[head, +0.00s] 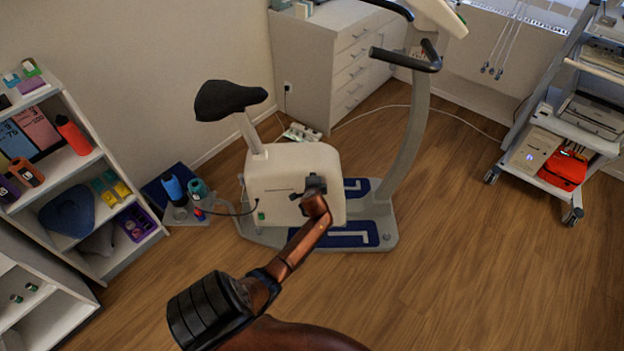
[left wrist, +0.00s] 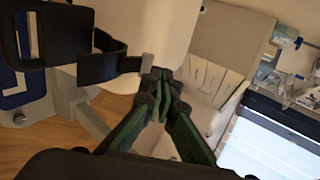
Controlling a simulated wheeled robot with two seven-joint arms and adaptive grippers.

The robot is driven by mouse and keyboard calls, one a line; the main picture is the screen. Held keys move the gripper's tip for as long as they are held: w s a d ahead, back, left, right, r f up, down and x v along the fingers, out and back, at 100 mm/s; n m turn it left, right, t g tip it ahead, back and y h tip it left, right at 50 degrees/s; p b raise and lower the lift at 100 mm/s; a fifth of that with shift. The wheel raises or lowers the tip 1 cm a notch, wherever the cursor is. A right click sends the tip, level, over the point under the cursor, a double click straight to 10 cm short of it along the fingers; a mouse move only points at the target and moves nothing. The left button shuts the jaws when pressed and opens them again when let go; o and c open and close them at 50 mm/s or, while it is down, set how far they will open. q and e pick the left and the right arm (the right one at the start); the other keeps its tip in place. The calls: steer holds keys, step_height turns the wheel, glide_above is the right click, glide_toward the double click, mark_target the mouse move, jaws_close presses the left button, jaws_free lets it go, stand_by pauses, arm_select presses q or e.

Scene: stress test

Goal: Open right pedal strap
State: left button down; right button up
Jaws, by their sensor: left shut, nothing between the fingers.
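The exercise bike (head: 280,168) stands on the wood floor with its white housing facing me. In the left wrist view, a black pedal (left wrist: 60,32) fills the upper left. Its black strap (left wrist: 98,68) loops out to the right and ends in a small grey tab (left wrist: 147,63). My left gripper (left wrist: 162,80) has its green fingers together, with nothing between them. Its tips are right beside the grey tab; I cannot tell whether they touch. In the head view, my left gripper (head: 313,185) is a dark shape before the housing, hard to separate from the pedal. My right gripper is out of view.
A shelf unit (head: 105,200) stands at the left and a drawer cabinet (head: 325,60) at the back. An equipment cart (head: 560,145) is at the right. The bike's handlebar (head: 405,62) rises on its right side. Open floor lies at the lower right.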

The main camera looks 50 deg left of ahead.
arm_select(q)
steer(key=p+v, duration=0.1)
steer(key=v, duration=0.1)
steer(key=p+v, duration=0.2)
steer(key=shift+w+r+p, duration=0.1)
steer(key=shift+r+p, duration=0.2)
steer(key=shift+r, duration=0.15)
steer(key=p+v, duration=0.3)
steer(key=v, duration=0.6)
steer(key=shift+s+r, duration=0.25)
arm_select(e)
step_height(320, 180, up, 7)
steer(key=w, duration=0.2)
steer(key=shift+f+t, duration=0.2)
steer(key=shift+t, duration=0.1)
arm_select(q)
steer(key=shift+d, duration=0.1)
